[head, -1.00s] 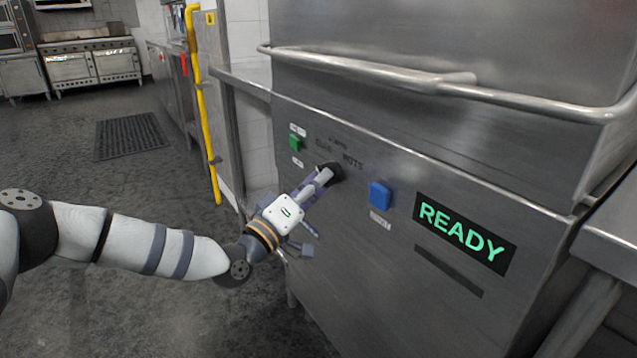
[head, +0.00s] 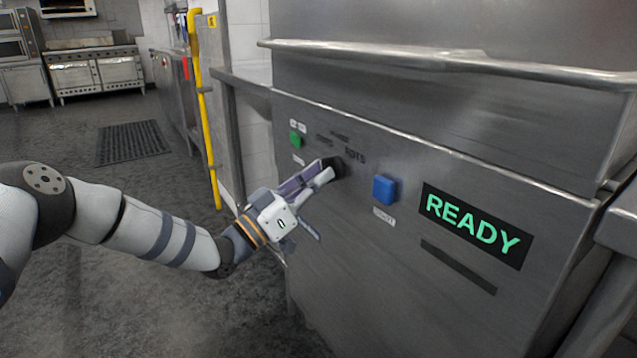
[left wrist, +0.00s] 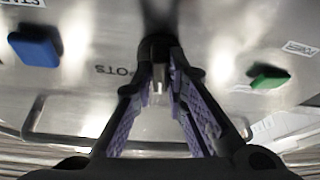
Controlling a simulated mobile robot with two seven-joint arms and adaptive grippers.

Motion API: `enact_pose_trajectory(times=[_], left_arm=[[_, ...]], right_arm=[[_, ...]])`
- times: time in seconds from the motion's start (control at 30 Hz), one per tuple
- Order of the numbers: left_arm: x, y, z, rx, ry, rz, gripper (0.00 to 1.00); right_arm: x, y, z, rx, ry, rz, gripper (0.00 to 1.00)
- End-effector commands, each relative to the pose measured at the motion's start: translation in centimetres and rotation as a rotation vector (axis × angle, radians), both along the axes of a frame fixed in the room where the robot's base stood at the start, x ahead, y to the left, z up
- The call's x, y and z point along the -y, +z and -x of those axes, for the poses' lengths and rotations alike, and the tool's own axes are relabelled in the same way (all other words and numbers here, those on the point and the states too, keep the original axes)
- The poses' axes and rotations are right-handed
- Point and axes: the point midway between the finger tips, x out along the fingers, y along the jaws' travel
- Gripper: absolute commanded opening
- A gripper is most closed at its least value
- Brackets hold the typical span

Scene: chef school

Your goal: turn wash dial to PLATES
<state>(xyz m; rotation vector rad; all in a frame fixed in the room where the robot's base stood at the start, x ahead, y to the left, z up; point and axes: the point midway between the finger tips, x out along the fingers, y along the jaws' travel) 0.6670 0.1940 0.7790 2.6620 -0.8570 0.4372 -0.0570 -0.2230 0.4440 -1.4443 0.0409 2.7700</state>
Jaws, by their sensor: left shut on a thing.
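The black wash dial (head: 338,167) is on the steel front panel of the dishwasher (head: 345,255), between a green button and a blue button. My left gripper (head: 325,172) reaches it from the lower left and is shut on it. In the left wrist view the fingertips (left wrist: 160,75) close around the dial (left wrist: 156,48), and its pointer is hidden. The label POTS (left wrist: 117,70) shows beside the dial; the other labels around it are too blurred or covered to read. My right gripper is not in view.
The green power button (head: 296,140) is left of the dial and the blue start button (head: 384,189) is right of it. A display (head: 473,225) reads READY. A long steel handle bar (head: 440,62) runs above the panel. A yellow pipe (head: 203,110) stands at the left.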

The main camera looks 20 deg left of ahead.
Motion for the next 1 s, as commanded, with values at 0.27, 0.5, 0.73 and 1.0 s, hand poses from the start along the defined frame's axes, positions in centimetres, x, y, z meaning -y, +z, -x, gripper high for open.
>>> enact_pose_trajectory(times=[0.27,0.5,0.73,1.0], left_arm=[[-0.07,-0.24,-0.06,0.082,-0.001,-0.111,0.0],[-0.08,-0.21,-0.08,0.113,-0.002,-0.153,0.0],[-0.11,-0.18,-0.08,0.12,-0.001,-0.16,0.0],[-0.11,-0.2,-0.08,0.118,-0.002,-0.159,0.22]], right_arm=[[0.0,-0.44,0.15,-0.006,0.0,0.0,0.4],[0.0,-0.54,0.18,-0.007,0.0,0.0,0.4],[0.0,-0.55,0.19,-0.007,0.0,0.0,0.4],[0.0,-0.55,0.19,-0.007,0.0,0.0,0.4]])
